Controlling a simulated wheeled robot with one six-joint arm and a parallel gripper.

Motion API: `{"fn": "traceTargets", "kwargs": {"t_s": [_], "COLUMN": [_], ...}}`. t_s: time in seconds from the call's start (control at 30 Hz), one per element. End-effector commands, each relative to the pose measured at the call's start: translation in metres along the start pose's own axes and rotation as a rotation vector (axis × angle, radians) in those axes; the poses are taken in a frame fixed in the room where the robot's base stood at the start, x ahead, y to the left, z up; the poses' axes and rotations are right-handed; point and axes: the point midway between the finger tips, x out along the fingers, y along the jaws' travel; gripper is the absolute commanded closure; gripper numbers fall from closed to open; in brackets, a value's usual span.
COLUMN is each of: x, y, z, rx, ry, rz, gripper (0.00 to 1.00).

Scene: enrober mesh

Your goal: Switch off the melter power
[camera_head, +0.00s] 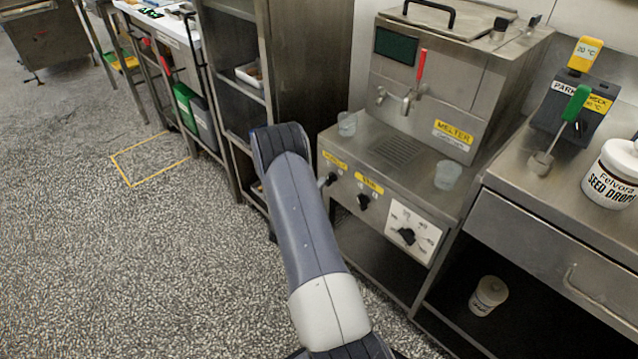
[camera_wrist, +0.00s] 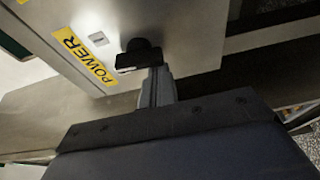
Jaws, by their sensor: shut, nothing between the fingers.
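The steel melter (camera_head: 440,85) stands right of centre in the head view, with a yellow MELTER label. Its sloped front panel carries a left knob (camera_head: 331,179), a middle knob (camera_head: 363,201) and a right dial (camera_head: 406,236) on a white plate. In the head view my arm hides the gripper.
Clear cups (camera_head: 448,175) stand on the melter's ledge. To the right, a steel counter (camera_head: 520,185) holds a white seed drops tub (camera_head: 612,175) and a green-handled tool (camera_head: 575,103). A steel rack (camera_head: 240,80) stands left of the melter. The speckled floor at left is open.

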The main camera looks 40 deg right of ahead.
Motion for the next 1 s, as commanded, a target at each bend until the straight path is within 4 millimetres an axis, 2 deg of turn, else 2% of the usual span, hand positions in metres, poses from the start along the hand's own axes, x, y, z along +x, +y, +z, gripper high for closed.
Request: {"fn": "traceTargets", "kwargs": {"t_s": [0.5, 1.0], "x": [-0.002, -0.001], "y": [-0.003, -0.009], "z": [0.008, 0.010], "rx": [-0.396, -0.401], "ry": [-0.002, 0.000], "rz": [-0.139, -0.140], "gripper": [1.00, 1.00]}}
